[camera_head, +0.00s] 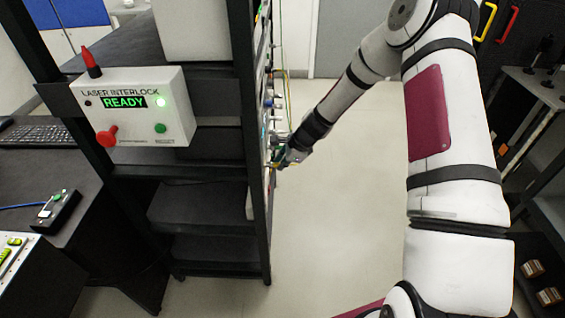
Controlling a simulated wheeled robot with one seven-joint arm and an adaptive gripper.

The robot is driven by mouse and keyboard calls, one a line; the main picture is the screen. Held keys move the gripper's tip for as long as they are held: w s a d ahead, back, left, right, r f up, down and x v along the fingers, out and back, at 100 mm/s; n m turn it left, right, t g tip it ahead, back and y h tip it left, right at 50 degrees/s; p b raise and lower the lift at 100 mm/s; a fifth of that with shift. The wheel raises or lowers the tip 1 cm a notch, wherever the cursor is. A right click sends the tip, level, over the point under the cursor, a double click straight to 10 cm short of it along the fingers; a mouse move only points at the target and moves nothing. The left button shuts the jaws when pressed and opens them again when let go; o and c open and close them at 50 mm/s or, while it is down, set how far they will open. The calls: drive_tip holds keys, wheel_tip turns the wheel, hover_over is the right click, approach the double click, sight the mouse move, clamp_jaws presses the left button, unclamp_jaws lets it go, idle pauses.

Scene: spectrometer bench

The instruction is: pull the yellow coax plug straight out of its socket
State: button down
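My gripper (281,157) is at the right side of the black rack, close against the panel that faces right. I see that panel (267,100) almost edge-on, so its sockets cannot be made out. A small bit of yellow (276,165) shows at the fingertips, against the panel. It may be the yellow coax plug, but it is too small and too covered by the gripper to be sure. I cannot tell whether the fingers are open or closed on it.
Thin cables (283,75) hang along the panel above my gripper. The laser interlock box (135,108) on the rack front reads READY, with a green light lit. Clear floor (345,200) lies right of the rack. Dark shelving (540,150) stands at the far right.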

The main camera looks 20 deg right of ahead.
drive_tip(key=shift+s+d, duration=0.2)
drive_tip(key=shift+d, duration=0.4)
drive_tip(key=shift+s+d, duration=0.2)
drive_tip(key=shift+d, duration=0.4)
idle(1.1)
